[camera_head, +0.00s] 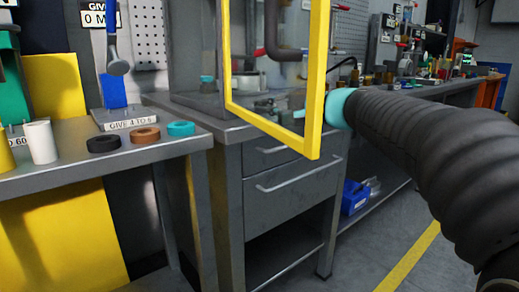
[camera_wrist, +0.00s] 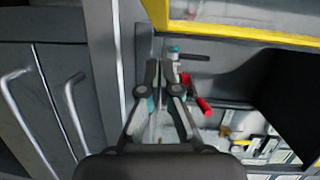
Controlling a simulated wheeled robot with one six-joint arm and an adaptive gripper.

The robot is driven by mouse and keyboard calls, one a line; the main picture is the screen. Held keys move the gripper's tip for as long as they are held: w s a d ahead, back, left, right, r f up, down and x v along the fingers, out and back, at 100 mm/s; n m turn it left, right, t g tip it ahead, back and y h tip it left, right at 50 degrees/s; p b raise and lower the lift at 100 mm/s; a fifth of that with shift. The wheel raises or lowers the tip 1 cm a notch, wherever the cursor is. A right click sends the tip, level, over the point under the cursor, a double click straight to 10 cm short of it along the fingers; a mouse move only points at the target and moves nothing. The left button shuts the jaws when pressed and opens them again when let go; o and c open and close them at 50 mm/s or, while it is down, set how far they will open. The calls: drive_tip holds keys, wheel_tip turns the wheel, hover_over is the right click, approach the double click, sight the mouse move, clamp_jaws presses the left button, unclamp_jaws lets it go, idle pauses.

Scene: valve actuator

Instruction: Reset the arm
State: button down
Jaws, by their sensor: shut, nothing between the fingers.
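My arm (camera_head: 420,125), in a black ribbed sleeve with a teal ring, reaches in from the right in the head view. Its far end passes behind the yellow-edged frame (camera_head: 316,90) of a clear panel, close to that edge. I cannot tell if they touch. In the wrist view my gripper (camera_wrist: 161,68) is dark, with its fingertips together and nothing between them. Beyond the fingers are a small teal-topped fitting (camera_wrist: 174,50) and a red-handled part (camera_wrist: 204,107), which look apart from the fingers. Depth is hard to judge.
A grey bench with drawers (camera_head: 290,187) stands below the panel. A left table (camera_head: 70,178) carries black, brown and teal rings (camera_head: 181,128) and a white cylinder (camera_head: 41,142). A long bench (camera_head: 430,92) with tools runs back right.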

drive_tip(key=s+d+f+n+g+h+p, duration=0.1)
drive_tip(key=s+d+f+g+h, duration=0.2)
drive_tip(key=s+f, duration=0.5)
drive_tip(key=s+d+f+n+g+h+p, duration=0.15)
drive_tip(key=s+f+h, duration=0.25)
drive_tip(key=f, duration=0.7)
drive_tip(key=s+d+f+n+h+p, duration=0.1)
drive_tip(key=s+d+f+h, duration=0.1)
drive_tip(key=s, duration=0.4)
drive_tip(key=s+d+f+n+h+p, duration=0.1)
drive_tip(key=s+d+f+h, duration=0.1)
drive_tip(key=s+d, duration=0.2)
drive_tip(key=s+d+f+n+h+p, duration=0.1)
drive_tip(key=s+d+f+n+h, duration=0.1)
drive_tip(key=s, duration=0.7)
drive_tip(key=shift+d+h, duration=0.3)
drive_tip(key=shift+d, duration=0.6)
drive_tip(key=shift+d, duration=0.1)
